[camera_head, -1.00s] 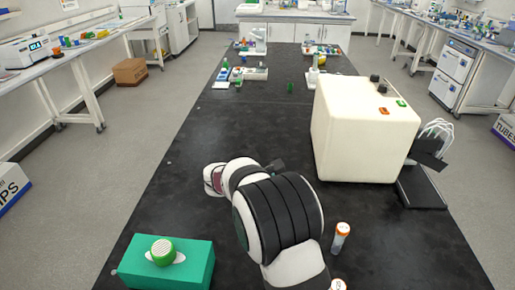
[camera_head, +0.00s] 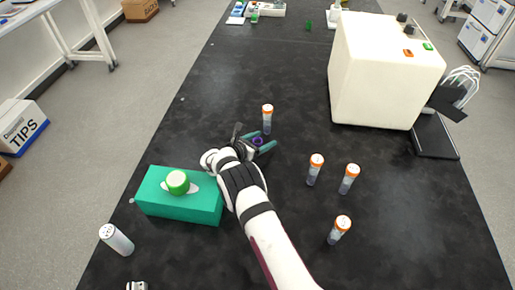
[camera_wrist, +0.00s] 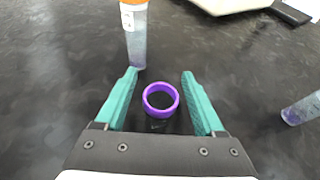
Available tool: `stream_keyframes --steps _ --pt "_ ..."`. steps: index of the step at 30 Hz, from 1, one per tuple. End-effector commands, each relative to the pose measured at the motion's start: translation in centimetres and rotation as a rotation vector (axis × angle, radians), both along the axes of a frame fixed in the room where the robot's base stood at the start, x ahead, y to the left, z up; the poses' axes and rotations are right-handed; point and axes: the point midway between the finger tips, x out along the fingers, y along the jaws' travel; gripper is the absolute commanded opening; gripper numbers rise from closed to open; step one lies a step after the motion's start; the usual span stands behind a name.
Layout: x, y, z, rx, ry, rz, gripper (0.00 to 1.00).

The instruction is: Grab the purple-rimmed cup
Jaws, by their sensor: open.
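The purple-rimmed cup (camera_wrist: 147,104) stands on the black table, seen from above in the wrist view as a purple ring with a dark inside. In the head view the purple rim (camera_head: 257,141) shows small between my fingers. My gripper (camera_wrist: 160,78) is open, with one teal finger on each side of the cup. The cup lies between the fingers, and I see gaps on both sides. My gripper also shows in the head view (camera_head: 256,138). The cup's lower body is mostly hidden.
An orange-capped tube (camera_head: 267,119) stands just beyond my fingertips. Several more orange-capped tubes, such as this tube (camera_head: 315,170), stand to the right. A teal box (camera_head: 180,207) with a green-rimmed item is at left. A large cream machine (camera_head: 385,72) stands at back right.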

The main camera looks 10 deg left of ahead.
Motion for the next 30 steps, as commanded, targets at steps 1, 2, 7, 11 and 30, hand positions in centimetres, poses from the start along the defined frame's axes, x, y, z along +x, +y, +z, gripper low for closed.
stream_keyframes --steps 1,2,7,11,30 --pt "0.0 0.0 0.0 0.000 0.000 0.000 0.71" --pt "0.0 0.0 0.0 0.000 0.000 0.000 0.65" --pt "0.0 0.0 0.0 0.001 0.000 0.000 0.35" --pt "0.0 0.0 0.0 0.001 0.000 0.000 0.11" --pt "0.0 0.0 2.9 0.002 -0.002 -0.001 0.00"
